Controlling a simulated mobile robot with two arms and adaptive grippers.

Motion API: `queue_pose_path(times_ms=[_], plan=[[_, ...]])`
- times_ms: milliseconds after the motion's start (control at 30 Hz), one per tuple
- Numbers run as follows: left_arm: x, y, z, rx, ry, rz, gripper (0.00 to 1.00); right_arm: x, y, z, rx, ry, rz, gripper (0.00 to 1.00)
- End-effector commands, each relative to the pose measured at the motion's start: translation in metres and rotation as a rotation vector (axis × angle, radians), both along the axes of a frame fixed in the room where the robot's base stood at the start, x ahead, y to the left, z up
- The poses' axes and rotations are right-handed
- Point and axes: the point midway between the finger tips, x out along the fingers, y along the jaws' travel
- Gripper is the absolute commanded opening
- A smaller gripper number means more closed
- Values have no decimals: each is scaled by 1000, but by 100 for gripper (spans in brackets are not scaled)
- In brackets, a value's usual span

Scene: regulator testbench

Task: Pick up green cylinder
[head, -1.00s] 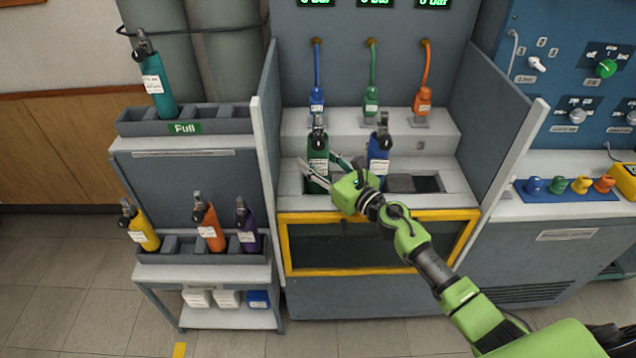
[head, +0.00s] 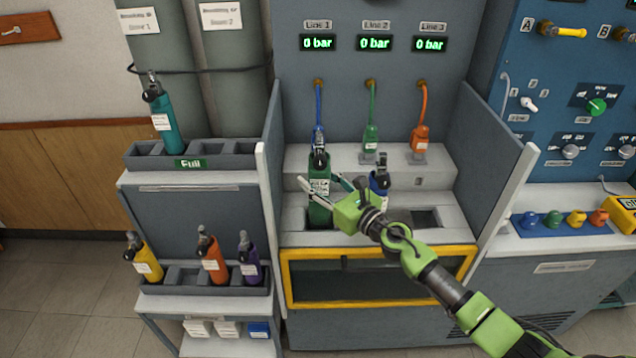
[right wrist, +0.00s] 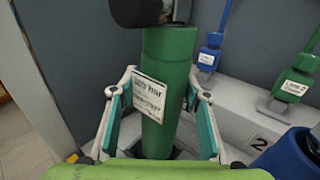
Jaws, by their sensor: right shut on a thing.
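The green cylinder (head: 319,198) stands upright at the left slot of the bench, with a black valve on top and a white label. It stands slightly higher than the blue cylinder. My right gripper (head: 325,186) is shut on its body from the front right. In the right wrist view the green cylinder (right wrist: 168,80) is between the two teal-padded fingers of the gripper (right wrist: 162,95). Its foot is close to a dark slot; I cannot tell if it is fully clear of it. My left gripper is not in view.
A blue cylinder (head: 379,178) stands close to the right, behind my gripper. An empty slot (head: 425,218) lies further right. Side panels (head: 268,195) flank the bench. At left, a rack (head: 222,158) marked Full holds a teal cylinder; the lower rack (head: 190,287) holds yellow, orange and purple ones.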

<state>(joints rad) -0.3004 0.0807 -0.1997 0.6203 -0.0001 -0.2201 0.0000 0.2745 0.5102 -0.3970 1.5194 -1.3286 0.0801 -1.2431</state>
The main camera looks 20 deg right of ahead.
Motion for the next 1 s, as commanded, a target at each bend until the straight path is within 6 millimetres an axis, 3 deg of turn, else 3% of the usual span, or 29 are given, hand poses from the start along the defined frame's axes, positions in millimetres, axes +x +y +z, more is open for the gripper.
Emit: queue_pose_path(times_ms=[33,600,1000], plan=[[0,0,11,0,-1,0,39,2,0,19,0,-12,0,13],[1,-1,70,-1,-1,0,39,2,0,92,0,-13,0,13],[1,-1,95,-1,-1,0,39,2,0,124,2,-10,-1,13]])
